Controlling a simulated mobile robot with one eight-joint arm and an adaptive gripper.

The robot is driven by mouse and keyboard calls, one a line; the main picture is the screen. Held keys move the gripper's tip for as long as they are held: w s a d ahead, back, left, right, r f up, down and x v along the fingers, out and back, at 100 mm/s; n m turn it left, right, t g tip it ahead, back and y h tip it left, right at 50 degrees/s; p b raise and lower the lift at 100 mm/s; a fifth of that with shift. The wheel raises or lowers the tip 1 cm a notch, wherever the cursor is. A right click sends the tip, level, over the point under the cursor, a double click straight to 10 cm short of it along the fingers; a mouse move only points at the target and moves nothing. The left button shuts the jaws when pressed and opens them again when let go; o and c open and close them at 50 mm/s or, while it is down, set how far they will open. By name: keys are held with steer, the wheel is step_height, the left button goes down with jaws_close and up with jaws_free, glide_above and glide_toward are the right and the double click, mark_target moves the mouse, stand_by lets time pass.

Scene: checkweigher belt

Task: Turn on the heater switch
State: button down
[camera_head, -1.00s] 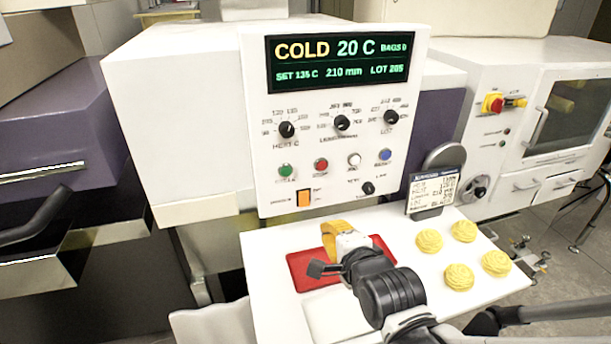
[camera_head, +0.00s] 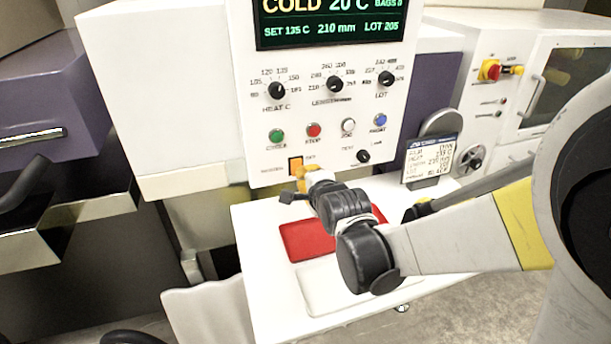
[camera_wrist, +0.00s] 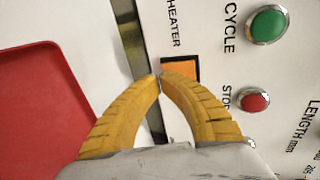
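The heater switch is an orange rocker in a dark frame (camera_head: 295,165), low on the white control panel (camera_head: 262,120). It also shows in the wrist view (camera_wrist: 184,68), beside the HEATER label. My gripper (camera_head: 304,172) is in front of the panel's lower edge, just below and right of the switch. In the wrist view its yellow fingers (camera_wrist: 160,77) curve together with the tips meeting and nothing between them. The tips are at the switch's near corner; I cannot tell whether they touch it. The display (camera_head: 330,20) reads COLD 20 C, SET 135 C.
Green (camera_head: 277,135), red (camera_head: 314,130), white and blue buttons sit above the switch, with several black knobs higher up. A red mat (camera_head: 305,240) lies on the white table below. A small sign (camera_head: 432,160) stands to the right. My arm hides the table's right side.

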steer(key=shift+w, duration=0.1)
steer(key=shift+w+a+f, duration=0.1)
steer(key=shift+w, duration=0.35)
steer(key=shift+r+p, duration=0.5)
steer(key=shift+r, duration=0.3)
